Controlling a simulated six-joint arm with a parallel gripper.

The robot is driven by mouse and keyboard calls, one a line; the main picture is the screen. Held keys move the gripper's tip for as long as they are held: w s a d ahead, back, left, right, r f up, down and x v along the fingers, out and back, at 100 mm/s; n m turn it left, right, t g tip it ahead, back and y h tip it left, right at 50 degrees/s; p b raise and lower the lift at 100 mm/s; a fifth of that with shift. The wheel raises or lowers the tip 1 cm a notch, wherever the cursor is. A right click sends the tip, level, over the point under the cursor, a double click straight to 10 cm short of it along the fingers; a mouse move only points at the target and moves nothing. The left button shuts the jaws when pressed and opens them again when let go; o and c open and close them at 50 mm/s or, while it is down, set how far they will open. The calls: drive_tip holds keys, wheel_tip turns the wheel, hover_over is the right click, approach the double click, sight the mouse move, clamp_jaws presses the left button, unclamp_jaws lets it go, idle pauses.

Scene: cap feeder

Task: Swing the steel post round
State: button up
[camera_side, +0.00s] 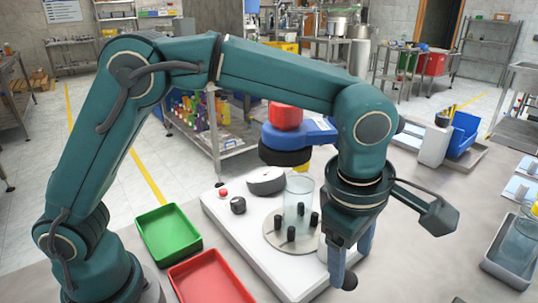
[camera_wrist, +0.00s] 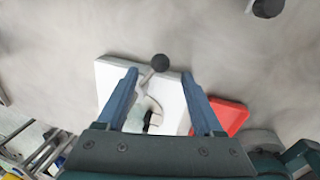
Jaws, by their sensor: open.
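A thin steel post with a black ball knob (camera_wrist: 160,63) shows in the wrist view, leaning out from the white machine base (camera_wrist: 112,73). The side view shows a black ball (camera_side: 349,281) low beside my gripper's fingers, at the right front of the white base (camera_side: 217,207). My gripper (camera_wrist: 159,75) is open, pointing down, with its fingertips on either side of the knob in the wrist view. In the side view my gripper (camera_side: 352,264) hides most of the post. I cannot tell whether a finger touches it.
On the base are a round plate with several black pegs, a clear cylinder (camera_side: 299,190), a black knob (camera_side: 238,205) and a red button (camera_side: 223,192). A green tray (camera_side: 153,216) and a red tray (camera_side: 181,273) lie left.

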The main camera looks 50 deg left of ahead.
sight(350, 279)
drive_tip(key=shift+a, duration=0.3)
drive_tip(key=shift+w+a+r+m+y, duration=0.1)
drive_tip(key=shift+a+r+m+y, duration=0.15)
drive_tip(key=shift+m+y, duration=0.25)
drive_tip(key=shift+d+m+y, duration=0.15)
drive_tip(key=shift+m+y, duration=0.25)
drive_tip(key=shift+y, duration=0.1)
drive_tip(key=shift+d+m+t+y, duration=0.3)
drive_tip(key=shift+m+y, duration=0.1)
drive_tip(key=shift+m, duration=0.1)
drive_tip(key=shift+s+d+f+m+t+y, duration=0.2)
drive_tip(key=shift+d+f+m, duration=0.2)
drive_tip(key=shift+d, duration=0.15)
drive_tip(key=shift+s+d+f+m+t+y, duration=0.1)
drive_tip(key=shift+s+d+f+m+y, duration=0.1)
drive_tip(key=shift+d+f+m, duration=0.25)
drive_tip(key=shift+x, duration=2.25)
clamp_jaws()
drive_tip(key=shift+r, duration=0.1)
